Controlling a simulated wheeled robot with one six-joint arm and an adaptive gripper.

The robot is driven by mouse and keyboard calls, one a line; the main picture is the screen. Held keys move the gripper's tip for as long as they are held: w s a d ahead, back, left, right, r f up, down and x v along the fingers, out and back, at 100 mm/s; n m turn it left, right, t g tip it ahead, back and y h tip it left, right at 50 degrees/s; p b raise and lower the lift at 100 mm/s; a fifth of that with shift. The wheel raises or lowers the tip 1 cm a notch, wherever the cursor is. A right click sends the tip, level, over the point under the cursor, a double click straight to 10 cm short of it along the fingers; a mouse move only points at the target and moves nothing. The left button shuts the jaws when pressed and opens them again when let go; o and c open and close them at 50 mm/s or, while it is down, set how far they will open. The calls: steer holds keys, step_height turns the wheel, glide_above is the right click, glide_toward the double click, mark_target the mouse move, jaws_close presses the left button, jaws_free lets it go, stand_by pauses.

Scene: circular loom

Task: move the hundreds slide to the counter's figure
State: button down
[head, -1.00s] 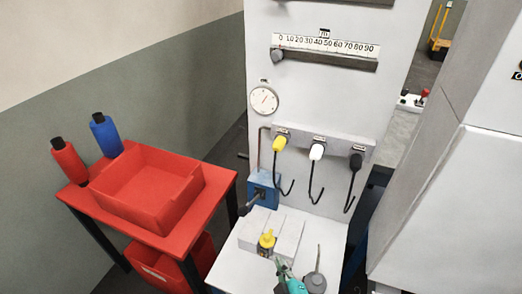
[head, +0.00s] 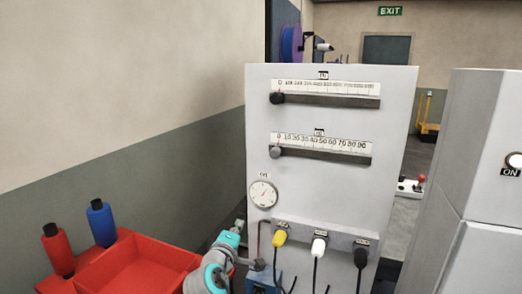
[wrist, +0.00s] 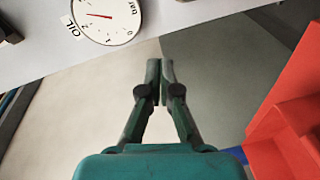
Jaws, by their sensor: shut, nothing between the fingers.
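The hundreds slide is the black knob (head: 277,98) on the upper scale (head: 325,86) of the white panel. It stands at the scale's left end, by the 0. My gripper (wrist: 160,70) is shut and empty in the wrist view, with its fingertips together. It is apart from the slide. In the head view my teal arm is low, in front of the panel's lower left edge and below the slide. The counter and its figure do not show in these views.
A lower scale with a grey knob (head: 275,152) sits under the upper one. Below are a round gauge (head: 263,194), which also shows in the wrist view (wrist: 103,18), and yellow, white and black handles. A red bin (head: 140,272) stands at left. A grey cabinet (head: 480,180) stands at right.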

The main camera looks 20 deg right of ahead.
step_height(320, 180, up, 38)
steer(key=a+m+g+h, duration=0.3)
steer(key=m+g+h, duration=0.1)
steer(key=h, duration=0.2)
steer(key=w+d, duration=0.1)
steer(key=d, duration=0.2)
steer(key=w+d+f, duration=0.1)
steer(key=d, duration=0.2)
steer(key=w+d, duration=0.2)
steer(key=d, duration=0.2)
steer(key=shift+d+f, duration=0.1)
steer(key=shift+f, duration=0.1)
steer(key=shift+s+d, duration=0.3)
steer(key=shift+d, duration=0.1)
steer(key=s+d, duration=0.3)
steer(key=d, duration=0.1)
steer(key=s+d, duration=0.3)
steer(key=d, duration=0.1)
steer(key=s+d, duration=0.2)
steer(key=d, duration=0.2)
steer(key=shift+s, duration=0.4)
